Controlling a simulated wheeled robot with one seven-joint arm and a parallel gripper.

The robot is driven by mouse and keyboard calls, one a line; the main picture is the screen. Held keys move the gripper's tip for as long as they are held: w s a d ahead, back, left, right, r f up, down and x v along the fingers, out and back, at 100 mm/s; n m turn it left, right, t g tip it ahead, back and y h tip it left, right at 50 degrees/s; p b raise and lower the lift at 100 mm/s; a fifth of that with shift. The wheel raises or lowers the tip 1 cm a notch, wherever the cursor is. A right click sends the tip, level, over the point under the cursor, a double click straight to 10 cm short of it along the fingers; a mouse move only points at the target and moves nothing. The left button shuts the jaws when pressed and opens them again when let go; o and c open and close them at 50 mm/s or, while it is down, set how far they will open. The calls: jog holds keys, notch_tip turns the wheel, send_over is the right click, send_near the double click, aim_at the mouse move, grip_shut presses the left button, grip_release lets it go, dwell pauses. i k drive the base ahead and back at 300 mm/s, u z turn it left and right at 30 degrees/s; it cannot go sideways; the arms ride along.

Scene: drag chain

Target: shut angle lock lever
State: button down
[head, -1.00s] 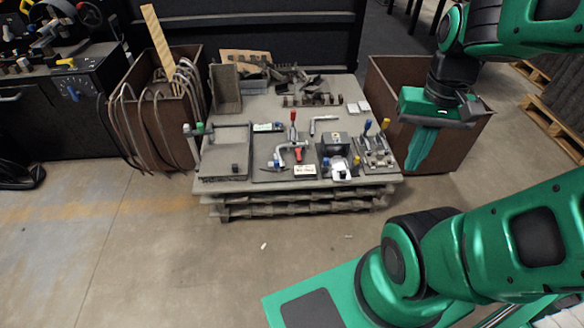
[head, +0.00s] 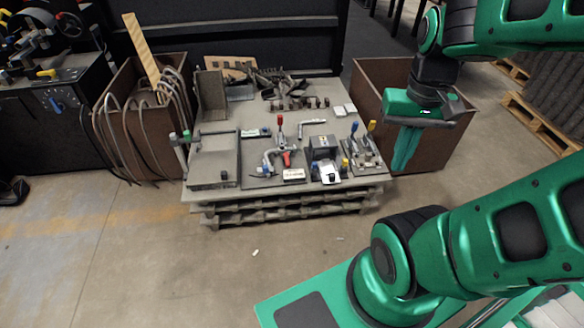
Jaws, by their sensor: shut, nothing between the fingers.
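A low workbench (head: 225,188) holds several fixtures with levers. An upright red-tipped lever (head: 280,121) and a second red handle (head: 287,158) belong to a bent-pipe fixture near the middle. A blue-tipped lever (head: 355,128) and a yellow-tipped lever (head: 371,127) stand on the fixture (head: 361,157) at the right end. A green-tipped post (head: 187,136) stands at the left end. I cannot tell which is the angle lock lever. My gripper (head: 402,166) is shut and empty, pointing down to the right of the bench, apart from every lever.
A brown bin (head: 440,155) stands right of the bench, behind my gripper. Another brown bin (head: 150,140) with bent pipes stands at left. Loose metal parts (head: 290,88) lie at the back of the bench.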

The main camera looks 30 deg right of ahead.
aim_at(286, 156)
jog(key=k, duration=0.5)
jog(key=u, duration=0.35)
jog(key=i, duration=1.6)
jog(key=z, duration=0.4)
